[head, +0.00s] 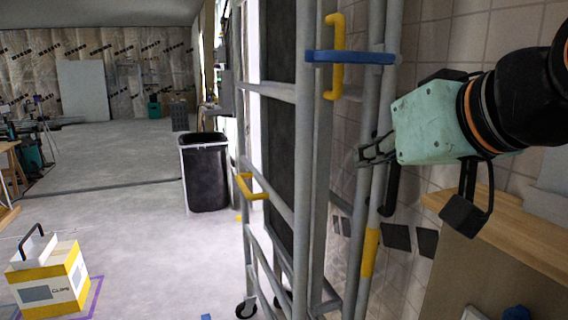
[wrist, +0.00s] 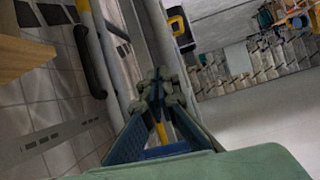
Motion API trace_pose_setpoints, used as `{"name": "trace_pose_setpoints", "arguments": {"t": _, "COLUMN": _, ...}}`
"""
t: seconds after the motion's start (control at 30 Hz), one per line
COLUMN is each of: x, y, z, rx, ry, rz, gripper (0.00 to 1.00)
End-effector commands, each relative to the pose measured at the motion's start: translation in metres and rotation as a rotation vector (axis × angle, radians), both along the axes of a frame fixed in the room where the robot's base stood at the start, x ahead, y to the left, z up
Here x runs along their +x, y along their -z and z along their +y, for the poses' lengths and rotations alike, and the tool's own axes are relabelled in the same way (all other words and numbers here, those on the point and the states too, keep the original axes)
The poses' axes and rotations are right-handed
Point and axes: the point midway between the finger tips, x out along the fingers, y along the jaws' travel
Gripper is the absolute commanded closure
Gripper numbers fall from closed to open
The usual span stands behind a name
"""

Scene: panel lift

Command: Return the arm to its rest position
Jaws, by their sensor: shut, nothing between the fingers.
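My gripper (head: 366,154) is at the right of the head view, on the end of my raised arm, pointing left. Its fingers are closed together with nothing between them. The fingertips are close beside the grey upright tubes of the panel lift (head: 306,190); I cannot tell whether they touch. In the wrist view, the closed fingers (wrist: 160,88) show in the middle with the grey tubes right behind them. The lift has yellow handles (head: 335,60) and a blue bar (head: 350,57) across its tubes.
A wooden-topped counter (head: 510,232) stands below my arm at the right, before a tiled wall. A black bin (head: 205,172) stands left of the lift. A white and yellow box (head: 50,280) sits on the floor at lower left. The floor between is largely clear.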

Motion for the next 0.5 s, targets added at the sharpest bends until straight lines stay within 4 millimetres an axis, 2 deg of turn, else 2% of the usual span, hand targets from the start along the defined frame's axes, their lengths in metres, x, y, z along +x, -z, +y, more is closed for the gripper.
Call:
{"name": "trace_pose_setpoints", "arguments": {"t": 0.03, "x": -0.003, "y": 0.04, "z": 0.002, "rx": -0.026, "ry": 0.026, "rz": 0.079, "gripper": 1.0}}
{"name": "trace_pose_setpoints", "arguments": {"t": 0.1, "x": -0.012, "y": 0.092, "z": 0.004, "rx": -0.054, "ry": 0.058, "rz": 0.186, "gripper": 1.0}}
{"name": "trace_pose_setpoints", "arguments": {"t": 0.2, "x": -0.029, "y": 0.159, "z": 0.001, "rx": -0.09, "ry": 0.11, "rz": 0.327, "gripper": 1.0}}
{"name": "trace_pose_setpoints", "arguments": {"t": 0.27, "x": -0.042, "y": 0.196, "z": -0.002, "rx": -0.109, "ry": 0.141, "rz": 0.407, "gripper": 1.0}}
{"name": "trace_pose_setpoints", "arguments": {"t": 0.4, "x": -0.08, "y": 0.273, "z": -0.014, "rx": -0.149, "ry": 0.217, "rz": 0.584, "gripper": 1.0}}
{"name": "trace_pose_setpoints", "arguments": {"t": 0.43, "x": -0.089, "y": 0.288, "z": -0.017, "rx": -0.158, "ry": 0.234, "rz": 0.62, "gripper": 1.0}}
{"name": "trace_pose_setpoints", "arguments": {"t": 0.47, "x": -0.084, "y": 0.26, "z": -0.015, "rx": -0.153, "ry": 0.226, "rz": 0.598, "gripper": 1.0}}
{"name": "trace_pose_setpoints", "arguments": {"t": 0.5, "x": -0.082, "y": 0.247, "z": -0.014, "rx": -0.152, "ry": 0.223, "rz": 0.594, "gripper": 1.0}}
